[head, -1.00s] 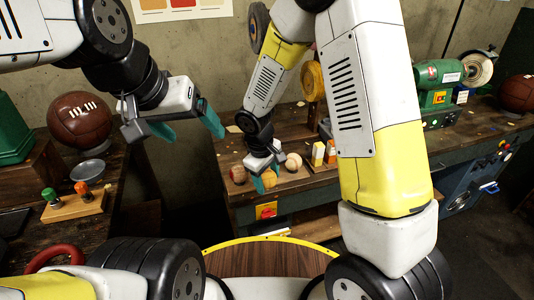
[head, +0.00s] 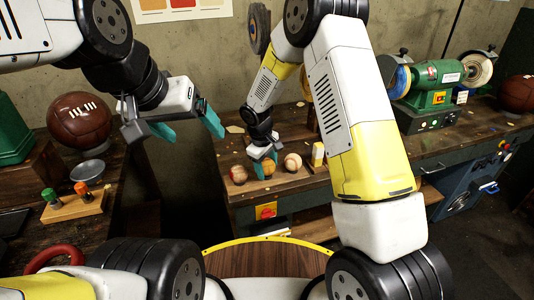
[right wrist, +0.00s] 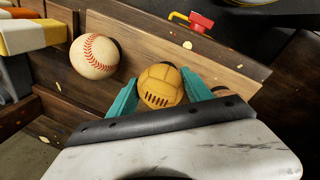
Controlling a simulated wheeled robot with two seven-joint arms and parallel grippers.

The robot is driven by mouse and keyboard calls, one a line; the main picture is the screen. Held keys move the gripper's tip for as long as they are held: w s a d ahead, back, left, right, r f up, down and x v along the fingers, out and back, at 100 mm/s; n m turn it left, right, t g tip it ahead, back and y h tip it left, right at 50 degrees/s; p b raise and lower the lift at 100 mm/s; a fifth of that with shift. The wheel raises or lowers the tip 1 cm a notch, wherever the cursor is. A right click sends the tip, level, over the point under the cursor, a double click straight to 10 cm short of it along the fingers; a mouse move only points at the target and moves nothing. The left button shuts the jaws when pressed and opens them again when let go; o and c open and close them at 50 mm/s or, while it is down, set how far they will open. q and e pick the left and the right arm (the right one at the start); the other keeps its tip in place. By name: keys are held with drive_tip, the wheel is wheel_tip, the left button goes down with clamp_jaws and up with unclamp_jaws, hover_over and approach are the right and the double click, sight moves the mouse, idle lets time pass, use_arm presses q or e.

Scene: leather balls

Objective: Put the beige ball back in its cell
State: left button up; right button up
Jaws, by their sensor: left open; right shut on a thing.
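The beige ball (head: 268,170), tan leather with dark lacing, is at the wooden ball rack on the back bench. My right gripper (head: 262,168) is shut on it; in the right wrist view the ball (right wrist: 161,88) sits between the teal fingers. My left gripper (head: 180,125) is open and empty above the gap between the benches.
Yellow-and-white blocks (head: 318,154) stand right of the balls. A red switch (head: 266,211) is on the bench front. A green grinder (head: 436,85) stands further right. The left bench holds a large brown ball (head: 80,119), a metal dish (head: 88,170) and a peg board (head: 73,207).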

drive_tip(key=o, duration=1.2)
drive_tip(key=shift+f, duration=0.15)
drive_tip(key=shift+o, duration=0.2)
